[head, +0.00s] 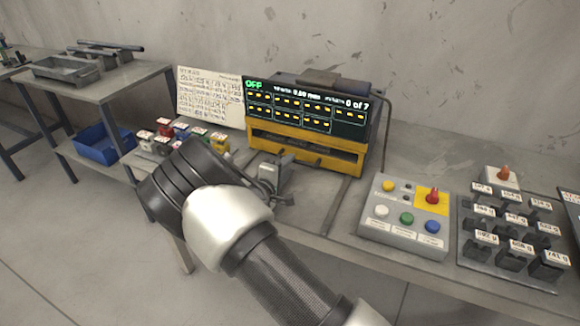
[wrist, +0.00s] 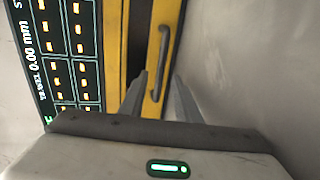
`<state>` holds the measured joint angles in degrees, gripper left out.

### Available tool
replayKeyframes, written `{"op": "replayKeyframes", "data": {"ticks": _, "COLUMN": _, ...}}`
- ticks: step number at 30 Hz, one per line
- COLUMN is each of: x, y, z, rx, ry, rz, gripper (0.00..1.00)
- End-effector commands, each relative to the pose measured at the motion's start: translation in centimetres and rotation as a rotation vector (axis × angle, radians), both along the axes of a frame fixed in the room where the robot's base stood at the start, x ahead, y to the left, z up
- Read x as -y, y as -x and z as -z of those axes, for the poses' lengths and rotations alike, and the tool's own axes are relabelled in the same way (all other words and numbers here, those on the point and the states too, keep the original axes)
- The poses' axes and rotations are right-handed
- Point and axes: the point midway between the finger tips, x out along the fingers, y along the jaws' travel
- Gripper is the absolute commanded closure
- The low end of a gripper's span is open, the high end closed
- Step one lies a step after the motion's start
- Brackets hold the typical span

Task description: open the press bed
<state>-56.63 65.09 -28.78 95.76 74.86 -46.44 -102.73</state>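The yellow press (head: 258,131) stands on the bench below a dark display reading OFF, 0.00 mm and 0 of 7. Its lower yellow front panel, which looks like the bed front, carries a grey bar handle; in the wrist view this handle (wrist: 164,50) runs up the picture on the yellow panel. A dark gap lies beside the panel. My gripper (wrist: 160,98) is open, its two fingers apart, with the near end of the handle between them in the picture. I cannot tell whether they touch it. In the head view my gripper (head: 284,192) is low in front of the press, partly hidden by my arm.
A control box (head: 405,218) with coloured buttons and a red knob sits to the right, beside a rack of labelled weights (head: 510,240). Small labelled blocks (head: 165,135) and a written sheet (head: 210,97) are to the left. A blue bin (head: 103,146) is on a lower shelf.

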Motion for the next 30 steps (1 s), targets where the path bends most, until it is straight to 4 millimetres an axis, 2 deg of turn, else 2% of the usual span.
{"op": "replayKeyframes", "data": {"ticks": 6, "x": 0.6, "y": -1.7, "z": 0.4, "rx": 0.000, "ry": 0.000, "rz": -0.001, "gripper": 0.70}}
{"op": "replayKeyframes", "data": {"ticks": 15, "x": 0.6, "y": -1.9, "z": 0.4, "rx": 0.000, "ry": 0.001, "rz": -0.001, "gripper": 0.70}}
{"op": "replayKeyframes", "data": {"ticks": 20, "x": 0.6, "y": -1.9, "z": 0.4, "rx": 0.000, "ry": 0.000, "rz": -0.001, "gripper": 0.97}}
{"op": "replayKeyframes", "data": {"ticks": 21, "x": 0.6, "y": -1.9, "z": 0.4, "rx": 0.000, "ry": 0.000, "rz": -0.001, "gripper": 1.00}}
{"op": "replayKeyframes", "data": {"ticks": 30, "x": 0.4, "y": -1.7, "z": 0.4, "rx": 0.000, "ry": 0.000, "rz": -0.002, "gripper": 1.00}}
